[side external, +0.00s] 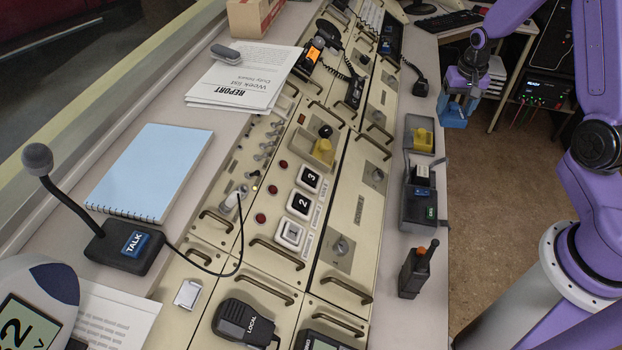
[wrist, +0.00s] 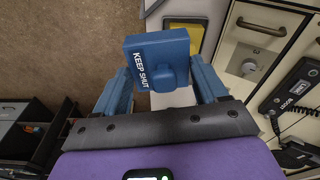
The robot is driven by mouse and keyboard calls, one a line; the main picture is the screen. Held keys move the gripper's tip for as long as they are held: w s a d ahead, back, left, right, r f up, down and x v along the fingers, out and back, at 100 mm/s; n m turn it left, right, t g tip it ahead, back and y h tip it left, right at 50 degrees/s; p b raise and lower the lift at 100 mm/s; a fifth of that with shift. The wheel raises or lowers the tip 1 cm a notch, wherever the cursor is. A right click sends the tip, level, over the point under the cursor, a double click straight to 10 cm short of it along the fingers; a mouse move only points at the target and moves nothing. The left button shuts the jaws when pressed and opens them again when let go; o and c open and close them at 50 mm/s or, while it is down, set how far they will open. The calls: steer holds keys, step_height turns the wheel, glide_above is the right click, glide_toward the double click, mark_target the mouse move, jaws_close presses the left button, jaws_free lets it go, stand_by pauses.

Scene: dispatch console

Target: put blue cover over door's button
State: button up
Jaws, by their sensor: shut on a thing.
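My gripper (side external: 460,100) is in the air past the console's right edge, at the upper right of the side view. In the wrist view its two blue fingers (wrist: 168,92) are shut on a blue cover (wrist: 155,50) marked "KEEP SHUT". The cover also shows below the gripper in the side view (side external: 454,119).
A grey tray with a yellow piece (side external: 422,137) lies on the console's right ledge. Another yellow piece (side external: 323,150) is beside button 3. A radio (side external: 417,268), a black holder (side external: 424,195) and a gooseneck microphone (side external: 125,247) stand up. Metal handles cross the panels.

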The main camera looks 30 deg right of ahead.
stand_by(0.4)
step_height(320, 180, up, 8)
steer(key=w+a+f+n+t, duration=0.15)
steer(key=w+a+n, duration=0.25)
steer(key=a, duration=0.5)
steer(key=n+t+y, duration=0.3)
steer(key=n+y, duration=0.4)
steer(key=n, duration=0.5)
glide_above(310, 176)
steer(key=s+d, duration=0.3)
step_height(310, 176, down, 4)
steer(key=shift+w+a+f, duration=0.2)
steer(key=shift+f, duration=0.4)
steer(key=shift+w+a+f, duration=0.25)
steer(key=shift+f, duration=0.3)
steer(key=shift+w+a+f, duration=0.2)
steer(key=shift+f, duration=0.4)
